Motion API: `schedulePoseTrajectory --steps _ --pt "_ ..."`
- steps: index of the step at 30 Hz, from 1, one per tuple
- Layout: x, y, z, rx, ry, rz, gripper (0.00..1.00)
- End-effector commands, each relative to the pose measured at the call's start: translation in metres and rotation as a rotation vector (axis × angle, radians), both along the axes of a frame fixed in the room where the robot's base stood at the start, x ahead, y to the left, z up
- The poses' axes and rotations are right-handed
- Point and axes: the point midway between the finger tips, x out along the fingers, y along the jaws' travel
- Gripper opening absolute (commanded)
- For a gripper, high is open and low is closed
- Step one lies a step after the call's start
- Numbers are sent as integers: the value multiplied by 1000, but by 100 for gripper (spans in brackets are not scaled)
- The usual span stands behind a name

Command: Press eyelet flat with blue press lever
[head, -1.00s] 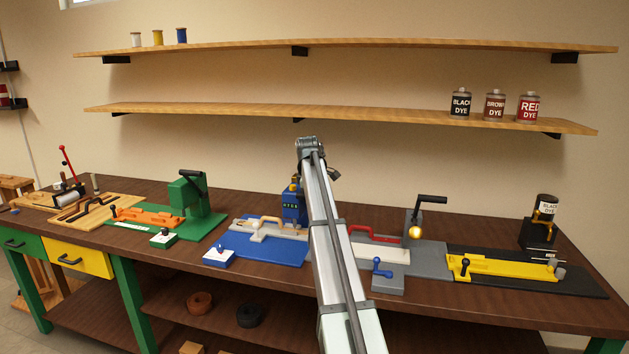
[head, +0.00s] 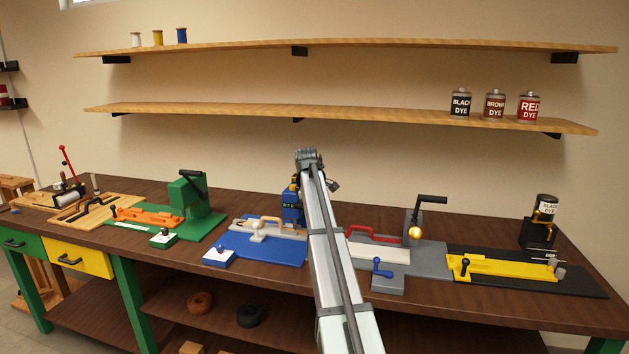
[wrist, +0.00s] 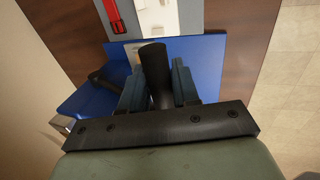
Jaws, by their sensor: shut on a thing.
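The blue press (head: 291,208) stands at the back of a blue base plate (head: 262,247) in the middle of the bench, partly hidden by my arm. My gripper (wrist: 155,68) is shut on the black, round lever handle (wrist: 155,58) in the wrist view, with one blue-grey finger on each side of it. In the head view my arm hides most of the grip. The blue base also shows below the fingers in the wrist view (wrist: 207,62). I cannot make out the eyelet in either view.
A tan-handled clamp (head: 270,227) sits on the blue plate, with a blue button box (head: 219,257) at its front left. A green press (head: 188,195) stands to the left. A grey station with a red handle (head: 372,235) and a yellow fixture (head: 510,268) are to the right.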

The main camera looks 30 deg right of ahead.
Motion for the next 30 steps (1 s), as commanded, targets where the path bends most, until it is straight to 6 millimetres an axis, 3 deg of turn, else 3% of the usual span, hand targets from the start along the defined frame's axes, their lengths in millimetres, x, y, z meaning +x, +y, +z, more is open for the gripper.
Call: schedulePoseTrajectory --steps 30 --pt "-11 11 -42 5 6 1 13"
